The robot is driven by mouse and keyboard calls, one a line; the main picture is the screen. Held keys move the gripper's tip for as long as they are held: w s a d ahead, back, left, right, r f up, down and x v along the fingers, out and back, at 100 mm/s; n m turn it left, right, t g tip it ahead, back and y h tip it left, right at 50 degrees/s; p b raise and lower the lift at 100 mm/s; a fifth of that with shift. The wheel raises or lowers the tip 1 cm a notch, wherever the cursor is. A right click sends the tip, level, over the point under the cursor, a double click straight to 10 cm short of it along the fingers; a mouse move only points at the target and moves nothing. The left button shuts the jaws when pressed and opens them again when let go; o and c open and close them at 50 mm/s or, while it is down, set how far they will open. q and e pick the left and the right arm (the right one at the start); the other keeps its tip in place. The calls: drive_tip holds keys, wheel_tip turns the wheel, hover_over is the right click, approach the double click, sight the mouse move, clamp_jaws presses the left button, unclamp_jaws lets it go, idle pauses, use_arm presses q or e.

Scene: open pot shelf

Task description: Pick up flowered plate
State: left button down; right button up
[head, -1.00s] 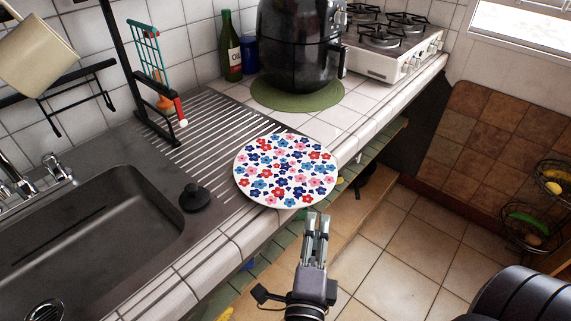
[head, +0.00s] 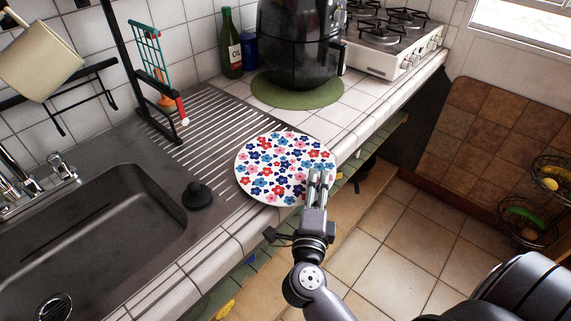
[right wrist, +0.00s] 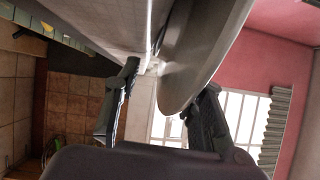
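The flowered plate (head: 278,165) is white with red, blue and pink flowers. It lies at the counter's front edge beside the sink, partly on the ribbed drainboard. My right gripper (head: 318,178) is at the plate's near right rim, its fingertips overlapping the plate in the head view. In the right wrist view the fingers are spread apart, and the plate's rim (right wrist: 190,60) reaches between them, closer to the right-hand finger. Whether that finger touches the plate is unclear. My left gripper is not in view.
A black sink stopper (head: 197,196) stands left of the plate. Behind are a black air fryer (head: 298,45) on a green mat (head: 270,92), an oil bottle (head: 231,45) and a stove (head: 385,50). The sink (head: 95,225) is at left. Floor at right is open.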

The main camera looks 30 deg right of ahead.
clamp_jaws()
drive_tip(key=shift+f, duration=0.1)
